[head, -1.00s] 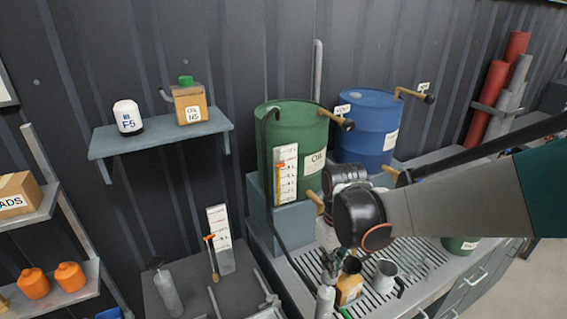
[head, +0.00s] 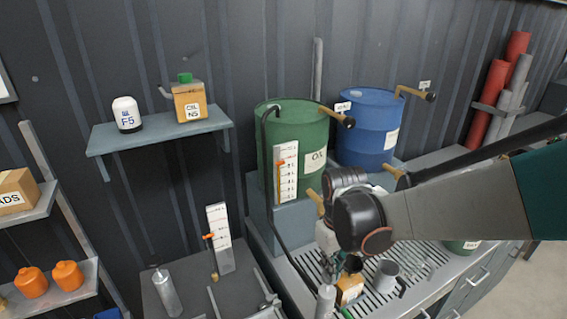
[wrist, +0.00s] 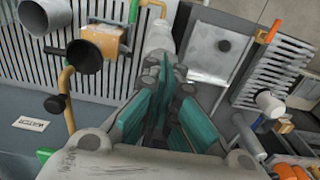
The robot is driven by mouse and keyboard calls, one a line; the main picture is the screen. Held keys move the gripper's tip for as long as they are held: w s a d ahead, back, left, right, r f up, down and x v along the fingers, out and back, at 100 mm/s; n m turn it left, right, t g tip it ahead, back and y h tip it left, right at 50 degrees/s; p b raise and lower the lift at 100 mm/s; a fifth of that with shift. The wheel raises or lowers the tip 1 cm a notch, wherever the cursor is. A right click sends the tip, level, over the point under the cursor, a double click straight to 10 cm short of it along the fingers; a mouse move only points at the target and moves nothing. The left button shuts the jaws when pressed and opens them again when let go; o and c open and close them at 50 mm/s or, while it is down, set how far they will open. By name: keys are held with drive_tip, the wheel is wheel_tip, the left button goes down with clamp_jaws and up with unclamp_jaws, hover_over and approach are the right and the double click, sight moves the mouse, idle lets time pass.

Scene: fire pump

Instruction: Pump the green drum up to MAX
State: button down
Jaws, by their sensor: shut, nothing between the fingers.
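The green drum (head: 305,135) stands on a grey block, with a black hose (head: 268,190) running from its top down the front. A white scale (head: 287,185) with an orange marker (head: 281,163) shows on its front; its lettering is too small to read. The hose's lower end runs toward a pale grey cylinder (head: 326,298). My gripper (head: 335,265) is in front of and below the drum, over the slatted bench. In the wrist view its teal fingers (wrist: 165,90) are together and empty, with a pale cylinder (wrist: 160,35) just beyond them; contact is unclear.
A blue drum (head: 370,125) stands behind right. A yellow box (head: 350,290) and a grey mug (head: 387,273) are close to my gripper on the slatted bench (head: 425,262). A second scale panel (head: 221,240) with an orange marker stands left. Open wall lies above.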

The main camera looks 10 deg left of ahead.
sight(329, 280)
drive_tip(key=shift+f+b, duration=2.1)
drive_tip(key=shift+f, duration=0.5)
drive_tip(key=shift+r, duration=0.1)
drive_tip(key=shift+r+p, duration=2.4)
drive_tip(key=shift+r, duration=1)
wheel_tip(329, 280, up, 6)
drive_tip(key=p, duration=0.4)
